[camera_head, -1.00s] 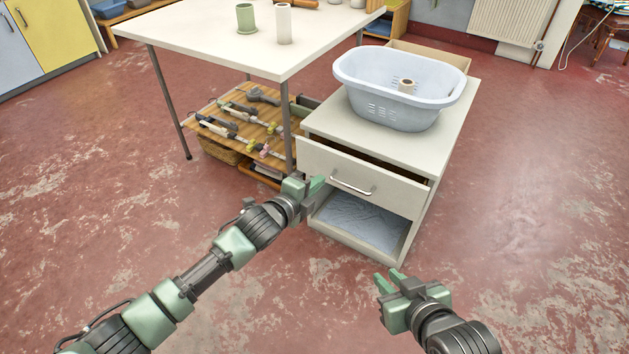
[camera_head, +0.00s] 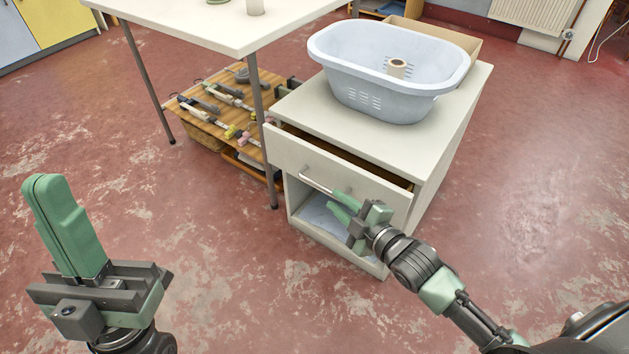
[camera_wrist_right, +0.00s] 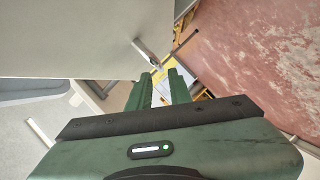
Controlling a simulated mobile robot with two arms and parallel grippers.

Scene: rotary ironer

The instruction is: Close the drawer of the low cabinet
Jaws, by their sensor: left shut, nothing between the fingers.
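The low cabinet (camera_head: 445,150) is white. Its drawer (camera_head: 290,155) is pulled part way out, with a dark gap above the front panel. A silver bar handle (camera_head: 316,181) is on the panel. My right gripper (camera_head: 338,205) is open at the drawer front, fingertips close to the handle's right part; I cannot tell if they touch. In the right wrist view the drawer front (camera_wrist_right: 75,35) fills the upper left, with the handle (camera_wrist_right: 147,52) just beyond the open fingers (camera_wrist_right: 160,78). My left gripper (camera_head: 50,185) is shut and empty at the left, away from the cabinet.
A white table (camera_head: 190,22) is at the left, one leg (camera_head: 262,130) close to the cabinet. A wooden shelf (camera_head: 215,130) with tools is below. Red floor in front is clear.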

